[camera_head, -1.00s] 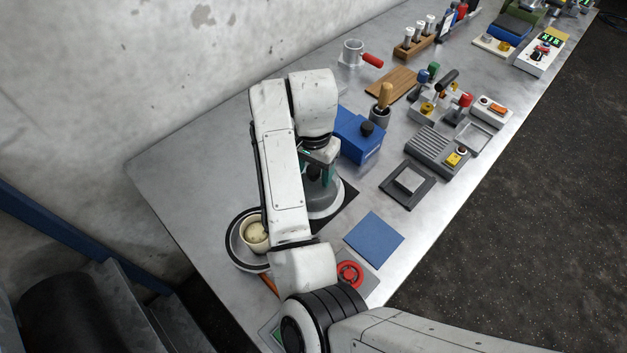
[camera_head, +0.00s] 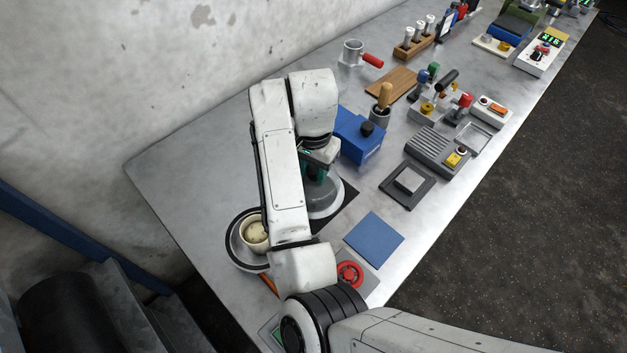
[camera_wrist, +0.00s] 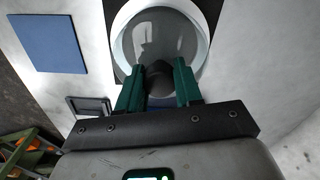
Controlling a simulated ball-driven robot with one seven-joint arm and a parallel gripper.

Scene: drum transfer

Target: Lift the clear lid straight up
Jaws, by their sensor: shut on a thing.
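The clear lid (camera_wrist: 158,32) is a see-through round cover with a dark knob (camera_wrist: 159,77). In the wrist view it is at top centre, over a pale round base with a dark square around it. My gripper (camera_wrist: 160,76) has green fingers, shut on the knob. In the head view the lid (camera_head: 323,194) is partly hidden behind my arm, and my gripper (camera_head: 319,158) is mostly hidden above it. I cannot tell whether the lid's rim touches the base.
A round tray (camera_head: 240,262) with a cream cup (camera_head: 254,233) is left of my arm. A blue box (camera_head: 358,137) stands close right of the lid. A flat blue pad (camera_head: 374,239) and a red button (camera_head: 350,274) are in front. Clear metal tabletop lies at the back left.

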